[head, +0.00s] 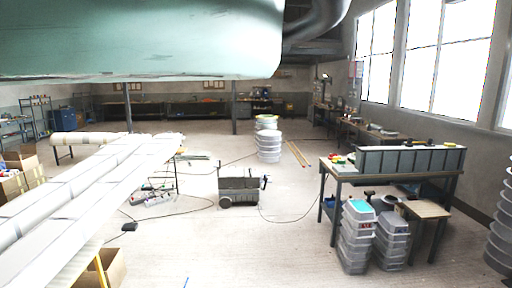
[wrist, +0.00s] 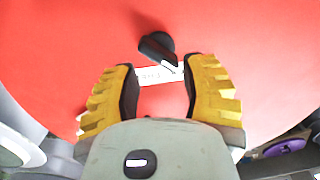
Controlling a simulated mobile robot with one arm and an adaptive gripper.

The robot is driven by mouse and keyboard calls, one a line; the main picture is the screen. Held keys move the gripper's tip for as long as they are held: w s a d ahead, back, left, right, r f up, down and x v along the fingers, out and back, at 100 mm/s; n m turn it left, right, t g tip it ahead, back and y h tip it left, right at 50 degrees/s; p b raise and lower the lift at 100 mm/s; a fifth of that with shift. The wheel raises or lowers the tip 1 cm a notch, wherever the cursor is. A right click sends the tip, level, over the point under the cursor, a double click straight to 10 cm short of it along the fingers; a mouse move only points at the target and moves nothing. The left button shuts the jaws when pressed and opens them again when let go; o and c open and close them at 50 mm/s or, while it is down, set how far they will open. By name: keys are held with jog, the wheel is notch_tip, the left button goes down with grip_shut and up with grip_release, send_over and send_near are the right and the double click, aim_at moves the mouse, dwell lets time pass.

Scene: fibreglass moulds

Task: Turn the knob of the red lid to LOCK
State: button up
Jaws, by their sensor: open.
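The red lid (wrist: 250,45) fills most of the wrist view. Its black knob (wrist: 156,45) stands near the top middle, with a narrow end pointing down and right in the picture. A white label (wrist: 150,76) lies just below the knob; its lettering is partly hidden and too small to read surely. My gripper (wrist: 160,70) has its two yellow-backed, dark-padded fingers apart, one at each side of the label. The knob sits beyond the fingertips, and nothing is between the pads but the label's area. The gripper is not seen in the head view.
In the head view, a workbench (head: 345,176) at the right holds a long grey mould (head: 410,160). A grey cart (head: 239,190) is mid-floor; long white rolls (head: 85,185) lie at left.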

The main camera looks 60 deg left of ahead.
notch_tip(320, 180, up, 13)
jog(key=p, duration=1.2)
jog(key=w+a+f+n+t+h+b, duration=0.1)
jog(key=w+f+n+t+h, duration=0.25)
jog(key=w, duration=0.65)
jog(key=w+a+f+t+h, duration=0.15)
jog(key=w+f+t, duration=0.4)
jog(key=w, duration=0.55)
jog(key=a+r+n+t+h, duration=0.1)
jog(key=a+r+n+t, duration=0.2)
jog(key=a+t, duration=0.8)
jog(key=shift+s+a+r+t+b, duration=0.15)
jog(key=shift+a+r+t+b, duration=0.45)
jog(key=shift+a, duration=2.3)
jog(key=shift+r+p, duration=0.2)
jog(key=shift+p, duration=0.1)
